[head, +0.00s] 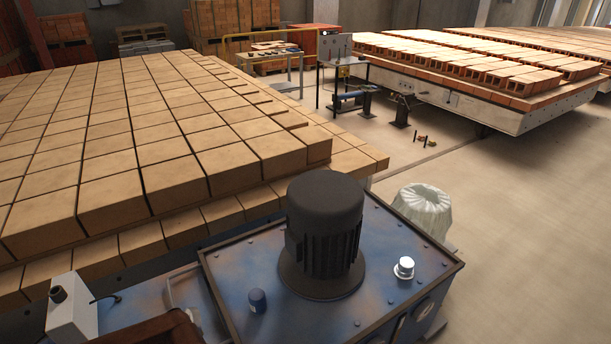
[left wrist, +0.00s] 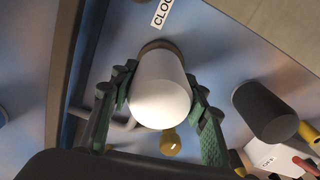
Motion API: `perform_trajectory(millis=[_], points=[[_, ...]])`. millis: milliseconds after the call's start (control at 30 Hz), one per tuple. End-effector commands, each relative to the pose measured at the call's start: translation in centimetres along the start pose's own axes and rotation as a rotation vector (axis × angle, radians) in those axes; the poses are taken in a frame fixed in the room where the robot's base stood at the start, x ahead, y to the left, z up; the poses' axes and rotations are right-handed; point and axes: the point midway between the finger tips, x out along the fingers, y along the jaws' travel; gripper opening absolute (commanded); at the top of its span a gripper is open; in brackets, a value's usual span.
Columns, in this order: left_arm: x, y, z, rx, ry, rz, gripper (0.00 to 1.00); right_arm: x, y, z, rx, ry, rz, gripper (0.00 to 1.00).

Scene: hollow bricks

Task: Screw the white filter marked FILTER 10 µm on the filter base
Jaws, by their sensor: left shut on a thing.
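In the left wrist view, my left gripper (left wrist: 160,90) has its two green and black fingers on either side of a plain white cylinder, the white filter (left wrist: 160,96). The gripper is shut on it. Its round end faces the camera, and no lettering shows on the visible side. Its far end meets a brownish ring (left wrist: 159,45) on a blue surface, which looks like the filter base. I cannot tell whether the threads are engaged. Neither gripper shows in the head view. My right gripper is in no view.
A dark cylinder (left wrist: 265,111) and a yellow-brown knob (left wrist: 171,142) are near the filter. A label (left wrist: 162,12) reading "CLO..." is above. In the head view, a dark motor (head: 323,235) and a white cap (head: 404,268) stand on the blue tank (head: 385,235). Stacked bricks (head: 160,130) lie left.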

Motion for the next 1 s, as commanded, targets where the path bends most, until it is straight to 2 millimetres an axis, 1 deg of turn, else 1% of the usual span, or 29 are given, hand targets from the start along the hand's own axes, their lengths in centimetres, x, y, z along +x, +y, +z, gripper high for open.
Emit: perform_trajectory(millis=[33, 167, 467, 567, 800, 1000], points=[[0.2, 0.1, -0.1, 0.032, 0.001, 0.001, 0.13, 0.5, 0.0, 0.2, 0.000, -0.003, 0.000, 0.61], [0.1, 0.0, -0.1, 0.091, 0.002, 0.000, 0.13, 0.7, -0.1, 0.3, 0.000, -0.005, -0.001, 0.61], [0.0, 0.0, -0.1, 0.103, 0.002, 0.001, 0.13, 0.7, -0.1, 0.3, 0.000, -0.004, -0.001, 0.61], [0.1, 0.0, -0.1, 0.125, 0.002, 0.001, 0.13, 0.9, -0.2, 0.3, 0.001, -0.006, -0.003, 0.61], [0.2, 0.1, -0.1, 0.295, 0.001, 0.001, 0.13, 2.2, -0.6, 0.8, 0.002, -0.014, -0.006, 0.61], [0.0, 0.1, -0.1, 0.353, 0.002, 0.001, 0.13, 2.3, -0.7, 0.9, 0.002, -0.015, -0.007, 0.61]])
